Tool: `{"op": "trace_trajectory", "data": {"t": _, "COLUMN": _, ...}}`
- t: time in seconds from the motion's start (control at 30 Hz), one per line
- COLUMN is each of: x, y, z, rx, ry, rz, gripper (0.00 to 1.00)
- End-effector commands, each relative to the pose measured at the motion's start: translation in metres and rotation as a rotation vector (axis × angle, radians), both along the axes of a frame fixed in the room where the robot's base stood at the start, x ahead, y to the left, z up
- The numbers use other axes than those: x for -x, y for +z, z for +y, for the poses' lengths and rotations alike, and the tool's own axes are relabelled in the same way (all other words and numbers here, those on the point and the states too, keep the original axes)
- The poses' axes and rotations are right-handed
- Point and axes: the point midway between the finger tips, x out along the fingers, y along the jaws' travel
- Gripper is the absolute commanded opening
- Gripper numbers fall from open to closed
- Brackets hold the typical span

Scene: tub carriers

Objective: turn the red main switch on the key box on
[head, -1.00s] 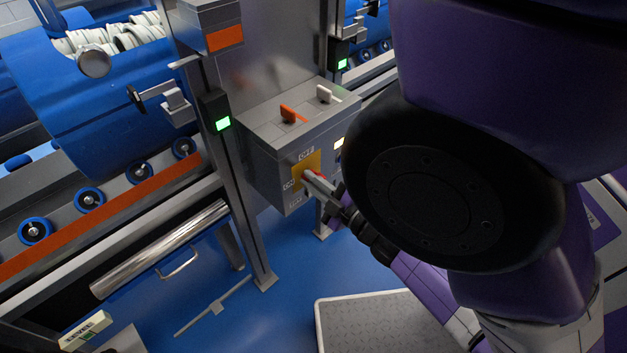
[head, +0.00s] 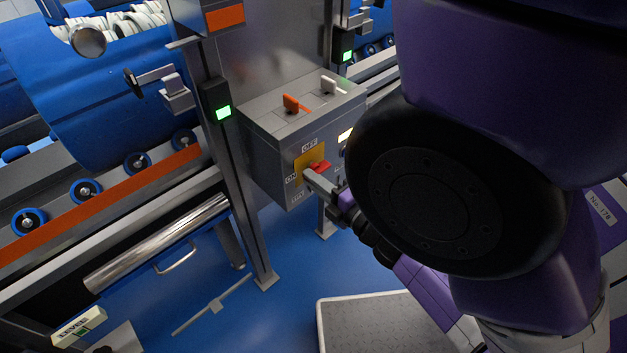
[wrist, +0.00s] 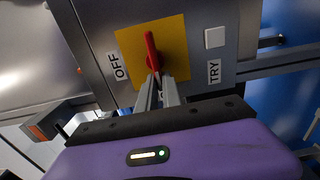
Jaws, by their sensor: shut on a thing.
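The grey key box (head: 262,160) stands in the middle of the head view. Its front has a yellow plate (head: 304,162) with the red main switch (head: 321,166), and labels OFF above and ON at the left. My gripper (head: 311,178) is at the switch, its fingers shut on the handle. In the wrist view the red handle (wrist: 151,50) runs nearly upright over the yellow plate (wrist: 174,58), its lower end between my fingertips (wrist: 157,84). There OFF is at the left and TRY at the right; my fingers cover the label below.
An orange key (head: 291,103) and a white key (head: 328,84) stand on the box top. A post with a green lamp (head: 223,113) is left of the box. A blue tub (head: 105,95) rests on rollers at the left. Blue floor is open below the box.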

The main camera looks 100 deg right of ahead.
Motion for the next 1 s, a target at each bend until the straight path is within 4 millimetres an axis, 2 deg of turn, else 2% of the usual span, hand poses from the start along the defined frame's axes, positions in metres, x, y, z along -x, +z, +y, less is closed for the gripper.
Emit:
{"op": "trace_trajectory", "data": {"t": 0.4, "x": -0.001, "y": -0.001, "z": 0.001, "rx": 0.003, "ry": 0.005, "rz": 0.008, "gripper": 0.00}}
{"op": "trace_trajectory", "data": {"t": 0.43, "x": -0.001, "y": -0.001, "z": 0.001, "rx": 0.003, "ry": 0.004, "rz": 0.008, "gripper": 0.13}}
{"op": "trace_trajectory", "data": {"t": 0.53, "x": -0.001, "y": -0.001, "z": 0.001, "rx": 0.003, "ry": 0.004, "rz": 0.008, "gripper": 0.31}}
{"op": "trace_trajectory", "data": {"t": 0.87, "x": 0.001, "y": -0.001, "z": 0.002, "rx": 0.003, "ry": 0.001, "rz": 0.005, "gripper": 0.31}}
{"op": "trace_trajectory", "data": {"t": 1.0, "x": 0.010, "y": -0.002, "z": 0.012, "rx": 0.001, "ry": -0.001, "rz": 0.007, "gripper": 0.31}}
